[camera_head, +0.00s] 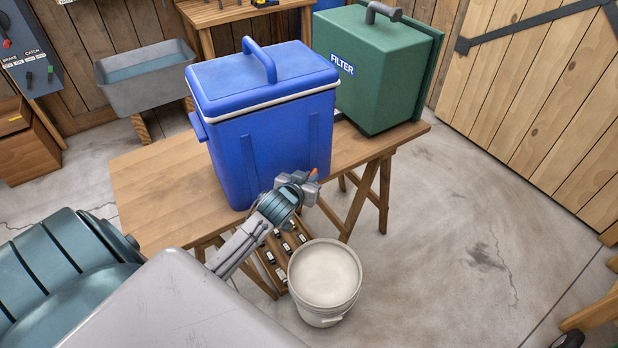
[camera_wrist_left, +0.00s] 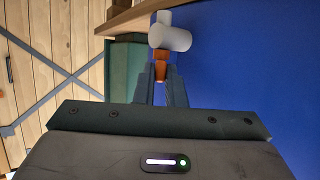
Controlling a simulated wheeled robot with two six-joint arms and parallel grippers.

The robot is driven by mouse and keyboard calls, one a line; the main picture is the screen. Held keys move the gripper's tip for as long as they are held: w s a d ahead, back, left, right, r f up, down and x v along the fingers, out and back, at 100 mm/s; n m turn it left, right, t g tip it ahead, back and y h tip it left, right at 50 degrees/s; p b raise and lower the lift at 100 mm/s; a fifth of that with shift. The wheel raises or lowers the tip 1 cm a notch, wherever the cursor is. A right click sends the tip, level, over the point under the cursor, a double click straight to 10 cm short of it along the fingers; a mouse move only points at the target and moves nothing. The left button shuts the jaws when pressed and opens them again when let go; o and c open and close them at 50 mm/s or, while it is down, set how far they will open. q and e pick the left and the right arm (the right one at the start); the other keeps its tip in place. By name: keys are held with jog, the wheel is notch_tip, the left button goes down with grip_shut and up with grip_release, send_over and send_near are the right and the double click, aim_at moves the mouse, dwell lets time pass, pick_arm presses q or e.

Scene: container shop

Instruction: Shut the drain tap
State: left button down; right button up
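The blue cooler box (camera_head: 265,150) stands on the wooden table. In the left wrist view, its blue wall (camera_wrist_left: 250,70) fills the right side. The drain tap (camera_wrist_left: 172,38) sticks out of this wall as a pale grey round body with an orange lever (camera_wrist_left: 160,57). My left gripper (camera_wrist_left: 161,72) has its two fingers close on either side of the lever and appears shut on it. In the head view my left gripper (camera_head: 308,184) is at the cooler's lower front right, with a bit of orange showing at its tip. My right gripper is out of view.
A white bucket (camera_head: 325,275) stands on the floor below the tap, beside a rack of small items (camera_head: 285,245). A green filter box (camera_head: 375,75) stands behind the cooler on the table (camera_head: 150,195). The floor to the right is mostly clear.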

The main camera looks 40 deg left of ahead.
pick_arm(q)
jog(key=m+h, duration=0.2)
jog(key=shift+a+f+h+p, duration=0.1)
jog(key=shift+a+h+p, duration=0.15)
jog(key=shift+h+p, duration=0.15)
jog(key=shift+m+h, duration=0.4)
jog(key=shift+m, duration=0.1)
jog(key=c, duration=1.5)
grip_release()
jog(key=v, duration=1.1)
